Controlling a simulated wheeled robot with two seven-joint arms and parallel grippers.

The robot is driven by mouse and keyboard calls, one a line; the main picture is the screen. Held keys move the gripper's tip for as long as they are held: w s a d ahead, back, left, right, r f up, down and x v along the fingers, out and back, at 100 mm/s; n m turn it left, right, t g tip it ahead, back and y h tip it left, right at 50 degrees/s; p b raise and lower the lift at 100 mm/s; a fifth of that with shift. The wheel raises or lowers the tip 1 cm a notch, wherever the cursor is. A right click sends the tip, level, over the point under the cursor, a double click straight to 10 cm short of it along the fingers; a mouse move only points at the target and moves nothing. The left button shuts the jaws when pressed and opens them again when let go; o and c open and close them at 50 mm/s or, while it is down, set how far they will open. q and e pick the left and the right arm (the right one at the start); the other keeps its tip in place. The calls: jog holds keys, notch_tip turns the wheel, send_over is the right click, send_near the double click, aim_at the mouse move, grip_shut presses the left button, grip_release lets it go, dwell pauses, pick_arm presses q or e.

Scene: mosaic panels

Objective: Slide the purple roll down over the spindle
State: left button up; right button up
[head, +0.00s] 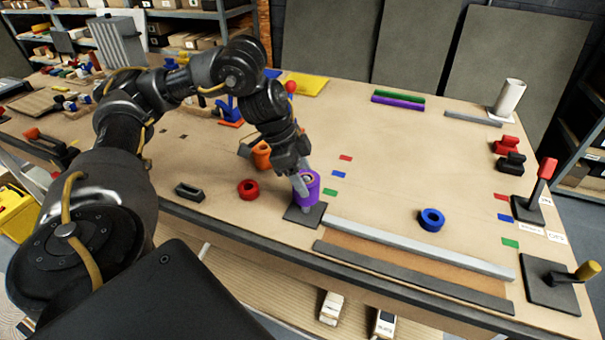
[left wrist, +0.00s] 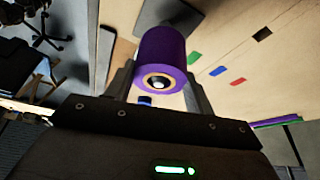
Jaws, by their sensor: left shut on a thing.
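The purple roll (head: 313,187) is upright over a dark square base plate (head: 292,214) near the table's front edge. My left gripper (head: 304,182) is shut on the roll, with a finger on either side. In the left wrist view the roll (left wrist: 162,50) sits between the fingers, and a shiny rounded tip, apparently the spindle (left wrist: 158,83), shows inside its pale core. The spindle's lower part is hidden by the roll and fingers. I cannot tell how far down the roll sits. My right gripper is in neither view.
A red ring (head: 248,189) and a dark handle (head: 189,192) lie to the left, and an orange roll (head: 261,155) behind. A blue ring (head: 431,219) lies to the right. A grey rail (head: 420,249) runs along the front edge. The table's middle is mostly clear.

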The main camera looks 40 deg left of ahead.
pick_arm(q)
jog(key=shift+f+b, duration=1.45)
jog(key=shift+f, duration=0.95)
jog(key=o, duration=1.1)
jog(key=p+v, duration=0.3)
jog(key=v, duration=0.8)
jog(key=shift+p, duration=0.4)
jog(key=shift+f, duration=0.1)
